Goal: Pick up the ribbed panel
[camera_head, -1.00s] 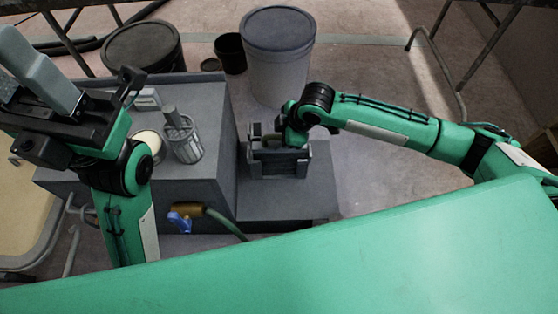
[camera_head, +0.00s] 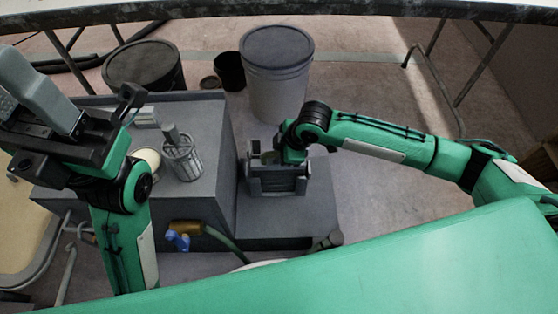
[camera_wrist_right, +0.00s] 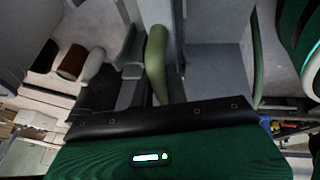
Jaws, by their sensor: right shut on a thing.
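My right gripper (camera_head: 272,158) is down at a dark grey open frame (camera_head: 280,184) on the low grey step. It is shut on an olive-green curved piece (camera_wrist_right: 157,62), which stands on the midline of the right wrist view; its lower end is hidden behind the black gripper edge. I cannot tell whether this piece belongs to the ribbed panel. A small pale, lined piece (camera_head: 146,115) lies on the grey bench top, too small to identify.
A wire-like cup (camera_head: 182,160) with a tool and a pale round tub stand on the grey bench (camera_head: 212,122). A hose with a blue-handled valve (camera_head: 180,240) hangs at its front. Large bins (camera_head: 277,75) stand behind. Floor right of the step is clear.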

